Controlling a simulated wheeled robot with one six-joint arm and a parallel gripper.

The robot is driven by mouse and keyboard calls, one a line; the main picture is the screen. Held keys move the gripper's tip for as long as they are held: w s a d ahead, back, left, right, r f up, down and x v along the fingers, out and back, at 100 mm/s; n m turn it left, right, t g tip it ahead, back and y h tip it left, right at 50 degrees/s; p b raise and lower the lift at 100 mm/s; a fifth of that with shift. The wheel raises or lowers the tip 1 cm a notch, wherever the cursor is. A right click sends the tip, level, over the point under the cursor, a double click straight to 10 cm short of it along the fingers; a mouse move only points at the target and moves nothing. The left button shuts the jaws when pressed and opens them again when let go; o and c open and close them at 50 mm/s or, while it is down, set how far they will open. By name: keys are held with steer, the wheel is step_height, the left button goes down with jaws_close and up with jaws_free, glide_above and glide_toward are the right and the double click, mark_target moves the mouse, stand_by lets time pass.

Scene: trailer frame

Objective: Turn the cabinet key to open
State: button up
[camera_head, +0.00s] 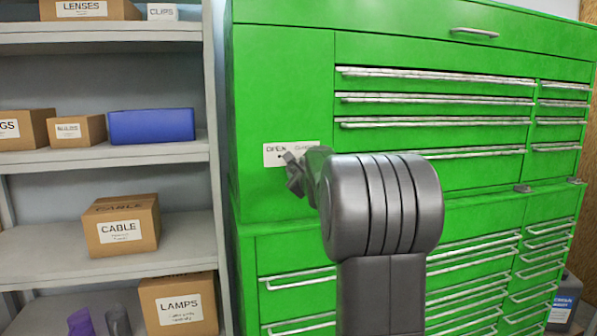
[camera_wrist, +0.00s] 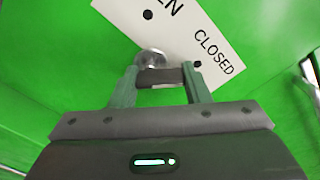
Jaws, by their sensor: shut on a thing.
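The green cabinet (camera_head: 283,85) has a white label plate (camera_head: 275,160) on its upper left door, with OPEN at the left and CLOSED at the right. The plate looks tilted in the wrist view (camera_wrist: 215,48), where a dark dot sits by each word. A round metal lock (camera_wrist: 152,57) is at the plate's lower edge there. My gripper (camera_wrist: 160,74) is shut on the dark key (camera_wrist: 162,78), its fingers at either side of the key's head, right in front of the lock. In the head view my gripper (camera_head: 297,174) partly covers the plate; the key is not clear there.
Grey shelves (camera_head: 100,155) with cardboard boxes (camera_head: 121,225) and a blue box (camera_head: 151,126) stand left of the cabinet. Drawers with metal handles (camera_head: 435,123) fill the cabinet's right side. A dark container (camera_head: 565,300) stands at the lower right.

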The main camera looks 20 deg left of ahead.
steer(key=n+b, duration=0.1)
steer(key=n, duration=0.2)
steer(key=shift+s+a+n+b, duration=0.15)
steer(key=shift+n+b, duration=0.2)
steer(key=shift+n, duration=0.05)
steer(key=n+b, duration=0.2)
steer(key=n, duration=0.2)
steer(key=shift+s+a+n, duration=0.1)
steer(key=shift+a+n, duration=0.05)
steer(key=shift+n, duration=0.15)
steer(key=n+b, duration=0.2)
steer(key=n, duration=0.2)
steer(key=shift+s+a+n, duration=0.1)
steer(key=shift+a+n, duration=0.05)
steer(key=shift+n, duration=0.15)
steer(key=shift+s+a+n+b, duration=0.15)
steer(key=shift+n+b, duration=0.85)
steer(key=shift+n, duration=1.1)
steer(key=o, duration=1)
